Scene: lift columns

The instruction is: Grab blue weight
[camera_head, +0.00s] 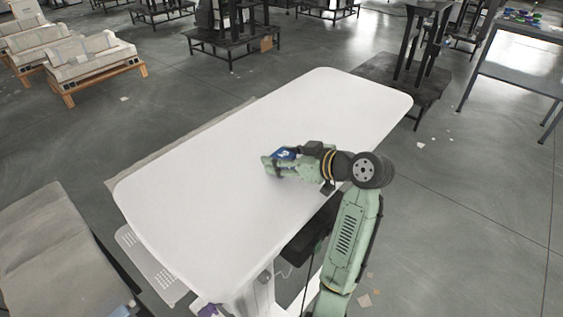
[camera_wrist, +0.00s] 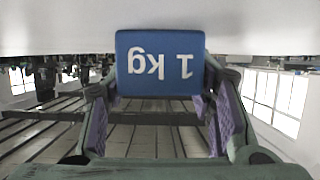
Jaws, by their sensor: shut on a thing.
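The blue weight (camera_wrist: 160,62) is a block with white "1 kg" lettering that reads upside down in the wrist view. It sits between the fingers of my gripper (camera_wrist: 160,100), which is shut on it. In the head view the weight (camera_head: 285,153) shows as a small blue patch at my gripper (camera_head: 272,165), over the middle of the white table (camera_head: 200,180). My fingers and wrist partly cover it there. I cannot tell whether the weight touches the tabletop.
The rest of the white tabletop is bare. Wooden pallets with pale blocks (camera_head: 90,65) stand on the floor at the upper left. A black stand (camera_head: 405,75) is close behind the table's right end. A grey bench (camera_head: 520,65) is at the upper right.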

